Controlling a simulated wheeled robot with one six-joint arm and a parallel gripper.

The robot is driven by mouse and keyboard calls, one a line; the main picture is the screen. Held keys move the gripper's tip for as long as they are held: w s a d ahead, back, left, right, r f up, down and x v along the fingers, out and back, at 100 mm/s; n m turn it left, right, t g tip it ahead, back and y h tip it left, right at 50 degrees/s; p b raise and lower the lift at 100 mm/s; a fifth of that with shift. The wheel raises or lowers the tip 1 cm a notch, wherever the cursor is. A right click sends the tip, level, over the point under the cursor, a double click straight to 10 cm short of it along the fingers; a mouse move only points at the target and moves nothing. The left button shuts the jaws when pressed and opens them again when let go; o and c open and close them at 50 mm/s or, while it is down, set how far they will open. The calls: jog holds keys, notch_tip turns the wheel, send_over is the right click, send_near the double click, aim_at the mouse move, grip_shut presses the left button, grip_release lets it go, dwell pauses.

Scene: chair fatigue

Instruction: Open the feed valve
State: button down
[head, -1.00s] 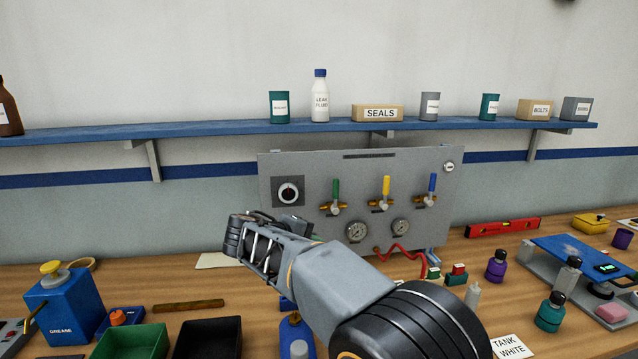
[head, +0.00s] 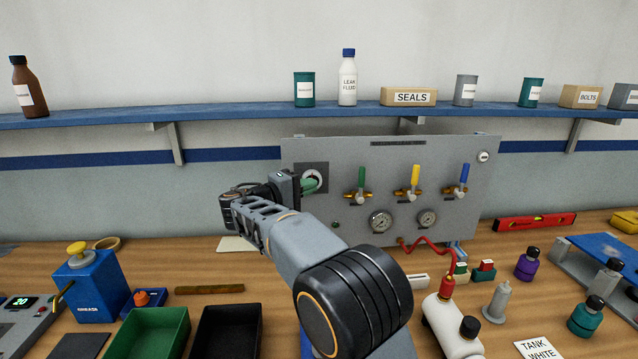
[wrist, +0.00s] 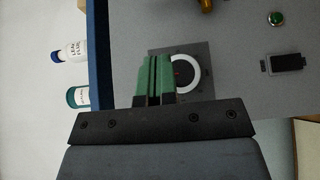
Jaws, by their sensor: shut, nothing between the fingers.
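A grey panel (head: 440,212) stands upright at the back of the bench. It carries three brass valves with raised levers: green (head: 361,181), yellow (head: 414,178) and blue (head: 464,177). I cannot read which is the feed valve. A dial (head: 315,176) with a white ring sits at the panel's upper left. My gripper (head: 310,185) has its green fingers together and empty, in front of this dial and left of the green lever. In the wrist view the fingers (wrist: 156,76) partly cover the dial (wrist: 186,73); contact cannot be told. Only a bit of brass (wrist: 207,5) shows there.
Two gauges (head: 381,221) sit below the valves. A red hose (head: 432,242) runs from the panel to a white tank (head: 452,325). A blue shelf (head: 240,112) with bottles and boxes runs above. Bins (head: 153,335) and a blue grease can (head: 91,288) stand at front left.

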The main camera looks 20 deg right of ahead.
aim_at(361, 183)
jog(key=p+x, duration=0.2)
jog(key=x, duration=0.6)
jog(key=shift+r, duration=0.1)
jog(key=d, duration=0.1)
jog(key=s+d, duration=0.1)
jog(key=d, duration=0.1)
jog(key=shift+p, duration=0.3)
jog(key=shift+s+d, duration=0.25)
jog(key=shift+d, duration=0.25)
jog(key=shift+d, duration=0.1)
